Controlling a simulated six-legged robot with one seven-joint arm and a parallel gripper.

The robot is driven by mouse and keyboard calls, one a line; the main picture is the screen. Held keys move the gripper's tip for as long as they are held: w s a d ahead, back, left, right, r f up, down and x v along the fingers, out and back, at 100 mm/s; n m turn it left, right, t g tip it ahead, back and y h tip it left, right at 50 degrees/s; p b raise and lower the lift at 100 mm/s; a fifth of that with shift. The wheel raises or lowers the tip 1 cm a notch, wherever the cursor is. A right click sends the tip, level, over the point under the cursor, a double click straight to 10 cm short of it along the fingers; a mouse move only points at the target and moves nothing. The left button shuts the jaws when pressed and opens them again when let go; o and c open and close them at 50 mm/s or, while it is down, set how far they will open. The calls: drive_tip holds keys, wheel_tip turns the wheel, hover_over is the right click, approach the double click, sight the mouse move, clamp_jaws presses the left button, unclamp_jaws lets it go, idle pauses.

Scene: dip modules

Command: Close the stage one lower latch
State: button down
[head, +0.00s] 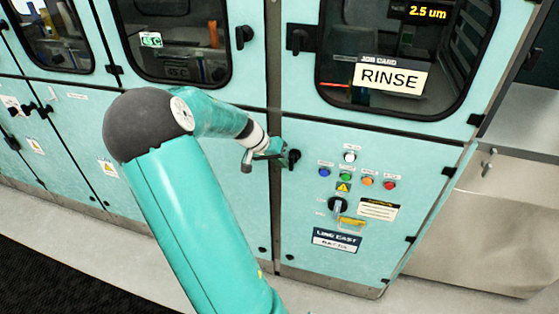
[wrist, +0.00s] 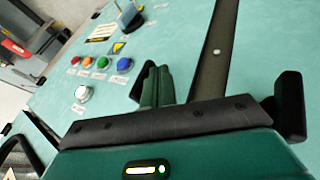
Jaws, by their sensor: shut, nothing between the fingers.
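A black latch (head: 293,158) sits at the left edge of the lower right cabinet panel (head: 310,225), close to the vertical seam. My gripper (head: 277,149) is beside it, just to its left in the head view, and partly overlaps it. Whether they touch cannot be told. In the wrist view, the green fingers of my gripper (wrist: 156,86) are together and empty, in front of the panel near the dark seam. The latch cannot be clearly made out there. A black block (wrist: 290,105) stands at the right of the wrist view; what it belongs to is unclear.
Coloured buttons (head: 345,178) and a rotary switch (head: 338,205) are to the right of the latch. Above is a windowed door with a RINSE card (head: 391,77) and a black latch (head: 299,40). A metal basin (head: 490,215) stands far right.

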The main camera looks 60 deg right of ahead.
drive_tip(key=shift+s+f+g, duration=0.2)
drive_tip(key=shift+f+g, duration=0.2)
drive_tip(key=shift+g, duration=0.3)
drive_tip(key=v, duration=1.4)
drive_tip(key=shift+w+a, duration=0.15)
